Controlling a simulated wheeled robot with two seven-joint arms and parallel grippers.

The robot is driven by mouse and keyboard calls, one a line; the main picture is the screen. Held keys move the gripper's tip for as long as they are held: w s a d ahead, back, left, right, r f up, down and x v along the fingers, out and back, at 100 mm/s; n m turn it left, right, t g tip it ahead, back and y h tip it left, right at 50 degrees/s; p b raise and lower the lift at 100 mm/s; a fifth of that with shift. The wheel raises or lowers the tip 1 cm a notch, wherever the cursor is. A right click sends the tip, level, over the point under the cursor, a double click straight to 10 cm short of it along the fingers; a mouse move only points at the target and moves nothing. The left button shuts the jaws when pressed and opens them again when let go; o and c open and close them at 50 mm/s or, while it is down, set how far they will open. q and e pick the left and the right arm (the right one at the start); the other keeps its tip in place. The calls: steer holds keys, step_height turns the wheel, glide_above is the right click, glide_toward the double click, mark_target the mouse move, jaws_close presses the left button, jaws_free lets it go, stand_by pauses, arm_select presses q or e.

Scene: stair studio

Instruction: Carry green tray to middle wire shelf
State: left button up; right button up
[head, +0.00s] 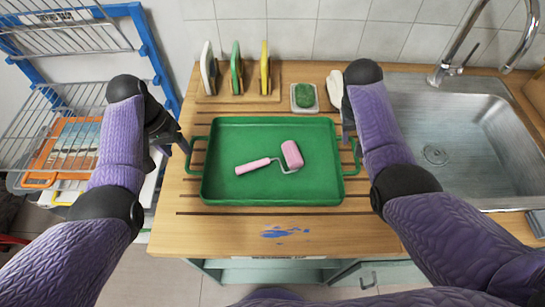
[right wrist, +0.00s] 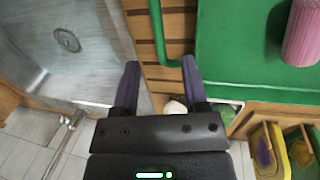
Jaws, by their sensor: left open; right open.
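The green tray (head: 230,190) lies flat on the wooden counter, with a pink paint roller (head: 291,155) inside it. Its left handle (head: 193,155) is beside my left gripper (head: 183,146), which is open. My right gripper (head: 349,136) is open at the right handle (head: 356,157). In the right wrist view, the green handle (right wrist: 157,30) runs between the spread fingers of my right gripper (right wrist: 160,78). The blue-framed rack at the left has an upper wire shelf (head: 70,38) and a lower wire shelf (head: 30,125); I cannot tell for certain which is the middle one.
A steel sink (head: 475,150) with a tap is right of the tray. Orange-edged boards (head: 70,145) show at the rack's lower level. Blue paint marks the counter in front.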

mark_target(187, 161)
arm_select(q)
steer(key=f, duration=0.3)
steer(key=d+f, duration=0.1)
steer(key=f, duration=0.2)
steer(key=shift+d+f, duration=0.1)
steer(key=shift+d, duration=0.05)
arm_select(e)
steer(key=f, duration=0.3)
steer(key=d+f, duration=0.1)
steer(key=f, duration=0.2)
steer(key=shift+d+f, duration=0.1)
steer(key=shift+f, duration=0.05)
arm_select(q)
jaws_close()
arm_select(e)
jaws_close()
